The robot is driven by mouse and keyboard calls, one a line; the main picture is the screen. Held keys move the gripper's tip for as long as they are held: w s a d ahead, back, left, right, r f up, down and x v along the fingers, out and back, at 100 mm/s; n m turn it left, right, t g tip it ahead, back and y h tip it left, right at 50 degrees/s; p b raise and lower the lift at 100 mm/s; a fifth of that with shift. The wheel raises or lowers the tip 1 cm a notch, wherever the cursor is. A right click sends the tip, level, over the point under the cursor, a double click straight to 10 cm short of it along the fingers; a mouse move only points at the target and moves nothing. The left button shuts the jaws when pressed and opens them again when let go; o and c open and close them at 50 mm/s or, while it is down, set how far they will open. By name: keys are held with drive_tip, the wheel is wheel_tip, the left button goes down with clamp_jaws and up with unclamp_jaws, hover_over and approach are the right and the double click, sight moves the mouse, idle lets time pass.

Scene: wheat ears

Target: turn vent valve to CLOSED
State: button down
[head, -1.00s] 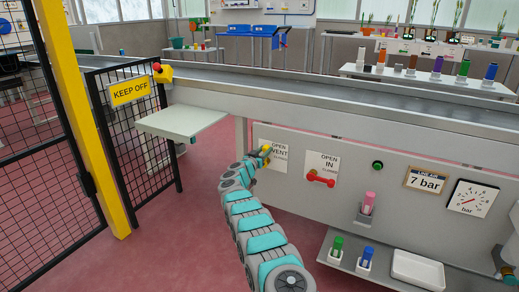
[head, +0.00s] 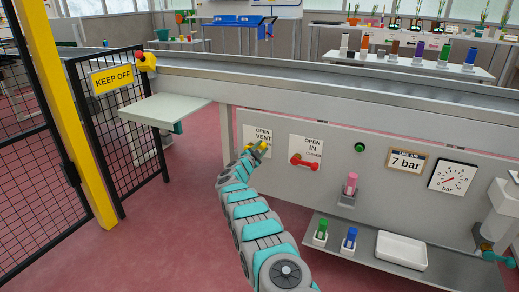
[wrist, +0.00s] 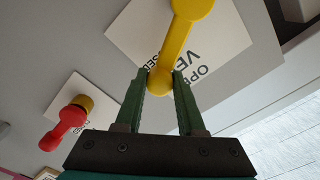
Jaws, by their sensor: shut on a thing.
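The vent valve's yellow handle (wrist: 180,38) stands in front of a white OPEN/VENT sign (wrist: 216,50) on the grey panel. In the wrist view it runs from its pivot at the top edge down to a rounded end between my fingers. My gripper (wrist: 162,82) is shut on that end. In the head view my gripper (head: 261,148) is at the vent sign (head: 254,132), with a little yellow showing. My wrist hides the sign's lower part there. I cannot tell exactly which mark the handle points at.
A red valve handle (head: 303,161) with its own IN sign (head: 318,146) is close on the right. A green button (head: 359,147), a 7 bar plate (head: 406,161) and a gauge (head: 452,178) are farther right. A shelf (head: 340,250) juts out below. A black mesh gate (head: 115,130) stands left.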

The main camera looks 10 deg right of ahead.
drive_tip(key=shift+s+d+f+m+b, duration=0.1)
drive_tip(key=shift+d+f+m+b, duration=0.05)
drive_tip(key=shift+f+m+b, duration=0.7)
drive_tip(key=shift+s+d+f+m+b, duration=0.15)
drive_tip(key=shift+f+m+b, duration=0.5)
drive_tip(key=shift+m, duration=0.35)
drive_tip(key=shift+s+d+f+m+b, duration=0.1)
drive_tip(key=shift+d+f+m+b, duration=0.05)
drive_tip(key=shift+f+m+b, duration=0.7)
drive_tip(key=shift+r, duration=0.1)
drive_tip(key=c, duration=0.5)
unclamp_jaws()
drive_tip(key=shift+r, duration=0.1)
drive_tip(key=v, duration=0.7)
drive_tip(key=shift+s+a, duration=0.25)
